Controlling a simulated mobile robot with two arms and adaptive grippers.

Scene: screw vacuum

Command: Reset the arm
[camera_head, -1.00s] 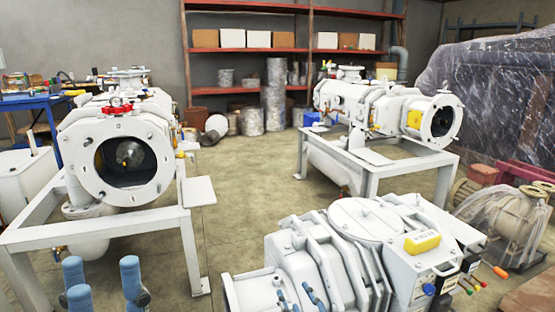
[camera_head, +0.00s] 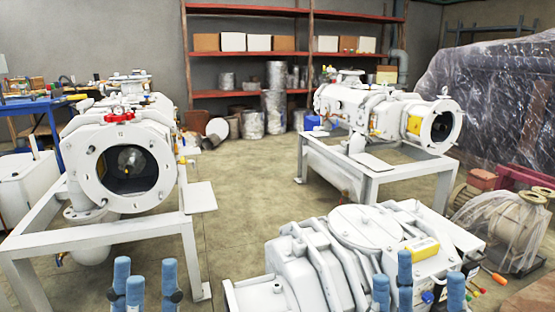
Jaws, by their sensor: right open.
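A large white screw vacuum pump (camera_head: 365,228) lies in the lower middle, with a yellow label on its top. My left gripper (camera_head: 143,283) shows at the bottom left as upright blue fingertips with a clear gap between them and nothing visible in them. My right gripper (camera_head: 417,287) shows at the bottom right as blue fingertips spread wide. They stand in front of the pump's near right side; I cannot tell whether they touch it. Both palms and most of both arms are out of view.
A white pump with a round open flange (camera_head: 180,178) stands on a white frame at left. Another white pump (camera_head: 440,123) stands on a frame at back right. A wrapped motor (camera_head: 520,225) is at right. Red shelves (camera_head: 258,55) line the back. Floor between the frames is clear.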

